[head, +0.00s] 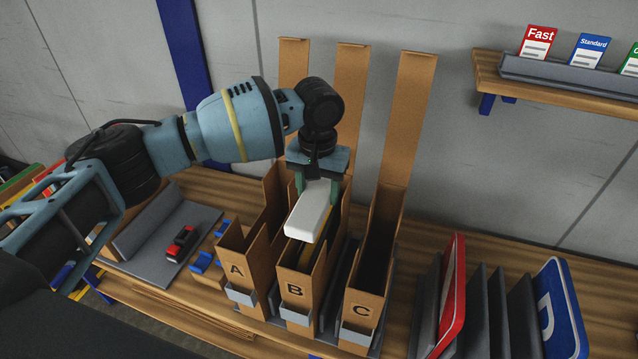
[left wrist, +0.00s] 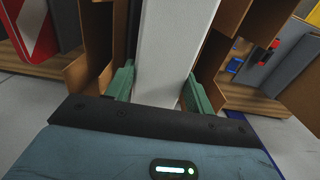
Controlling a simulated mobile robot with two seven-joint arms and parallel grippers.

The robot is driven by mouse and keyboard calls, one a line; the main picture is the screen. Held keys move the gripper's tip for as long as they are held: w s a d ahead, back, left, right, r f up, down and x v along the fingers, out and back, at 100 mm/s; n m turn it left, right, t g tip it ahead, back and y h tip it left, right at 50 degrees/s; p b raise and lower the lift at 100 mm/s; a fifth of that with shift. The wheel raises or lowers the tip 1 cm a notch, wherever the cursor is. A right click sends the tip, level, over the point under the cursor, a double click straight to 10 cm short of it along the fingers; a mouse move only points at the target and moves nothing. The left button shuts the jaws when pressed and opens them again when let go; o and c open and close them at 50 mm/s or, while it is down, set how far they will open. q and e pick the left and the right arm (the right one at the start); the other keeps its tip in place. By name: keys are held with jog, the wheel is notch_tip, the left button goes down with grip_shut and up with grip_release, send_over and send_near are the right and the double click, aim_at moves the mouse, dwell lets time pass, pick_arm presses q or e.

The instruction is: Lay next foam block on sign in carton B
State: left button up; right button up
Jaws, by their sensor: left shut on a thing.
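A white foam block (head: 309,211) is held in my left gripper (head: 318,189), just above the open top of carton B (head: 294,291). The gripper is shut on the block. In the left wrist view the white foam block (left wrist: 170,50) runs between the two green fingers of my left gripper (left wrist: 158,88), with brown carton walls on both sides. A yellow edge of something, perhaps the sign, shows inside carton B beside the block; most of the carton's inside is hidden. My right gripper is not in view.
Carton A (head: 236,268) stands left of carton B and carton C (head: 361,310) right of it, close together with tall flaps behind. Red (head: 452,295) and blue (head: 560,308) signs stand in a grey rack at right. A grey tray (head: 165,240) lies left. A shelf (head: 560,90) hangs upper right.

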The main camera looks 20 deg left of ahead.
pick_arm(q)
notch_tip(320, 180, down, 3)
jog(key=shift+r+b, duration=0.1)
jog(key=shift+b, duration=0.45)
jog(key=shift+f+b, duration=0.35)
jog(key=shift+f, duration=0.8)
jog(key=shift+f+p, duration=0.35)
jog(key=shift+f, duration=0.4)
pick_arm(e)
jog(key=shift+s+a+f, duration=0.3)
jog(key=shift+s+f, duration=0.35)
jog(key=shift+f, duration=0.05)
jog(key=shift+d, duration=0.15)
pick_arm(q)
jog(key=shift+p, duration=0.3)
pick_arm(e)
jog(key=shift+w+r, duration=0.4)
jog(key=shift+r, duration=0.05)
pick_arm(q)
jog(key=shift+f, duration=0.25)
